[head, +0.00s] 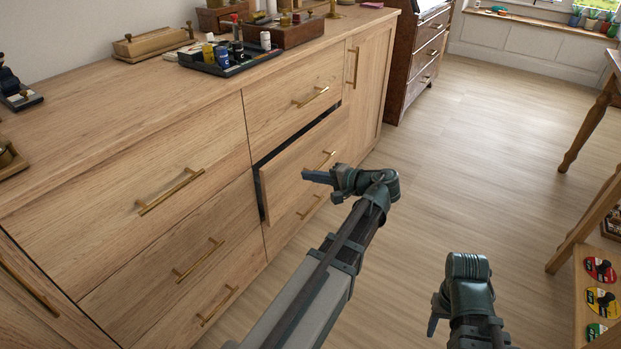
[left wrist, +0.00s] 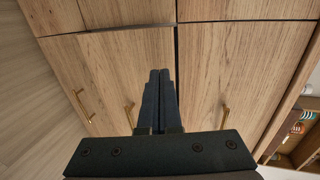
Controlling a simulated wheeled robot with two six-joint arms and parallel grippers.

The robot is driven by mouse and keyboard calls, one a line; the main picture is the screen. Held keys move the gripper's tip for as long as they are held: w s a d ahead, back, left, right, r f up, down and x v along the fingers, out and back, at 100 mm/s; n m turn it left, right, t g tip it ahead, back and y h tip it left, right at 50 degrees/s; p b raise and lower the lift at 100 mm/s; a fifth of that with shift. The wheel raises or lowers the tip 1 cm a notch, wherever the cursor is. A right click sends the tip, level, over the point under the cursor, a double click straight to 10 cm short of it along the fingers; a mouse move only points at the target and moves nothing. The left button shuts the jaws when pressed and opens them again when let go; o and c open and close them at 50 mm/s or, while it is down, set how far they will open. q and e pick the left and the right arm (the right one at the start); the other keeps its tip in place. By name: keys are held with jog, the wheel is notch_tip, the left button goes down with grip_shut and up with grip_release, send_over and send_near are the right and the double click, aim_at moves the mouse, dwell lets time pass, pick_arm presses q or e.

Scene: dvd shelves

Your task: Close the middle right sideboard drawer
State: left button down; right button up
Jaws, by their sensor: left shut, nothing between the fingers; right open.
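The middle right drawer (head: 296,160) of the sideboard (head: 100,116) stands partly out, with dark gaps along its top and left edges. Its brass handle (head: 321,160) faces the room. My left gripper (head: 308,176) is shut and empty, its fingers pointing left in front of this drawer's face; I cannot tell whether they touch it. In the left wrist view the closed fingers (left wrist: 158,75) overlap the drawer front (left wrist: 130,62) near its gap. My right gripper (head: 434,318) is open and empty, low over the floor.
The other sideboard drawers look flush. A dark tray with bottles (head: 222,62) and wooden boxes stand on the top. A dark wooden cabinet (head: 420,58) is beyond the sideboard. The floor (head: 480,150) in front is clear; wooden furniture (head: 590,215) stands at the right.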

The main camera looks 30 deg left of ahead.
pick_arm(q)
jog(key=b, duration=0.2)
send_near(271, 163)
notch_tip(271, 163, down, 4)
jog(key=a, duration=0.2)
jog(key=shift+w+a+r, duration=0.1)
jog(key=shift+a+r, duration=0.05)
jog(key=shift+a, duration=0.4)
jog(key=shift+a+r, duration=0.2)
jog(key=shift+a, duration=1.05)
jog(key=a, duration=0.4)
jog(key=shift+w+a, duration=0.15)
jog(key=shift+a, duration=0.25)
jog(key=shift+r, duration=0.1)
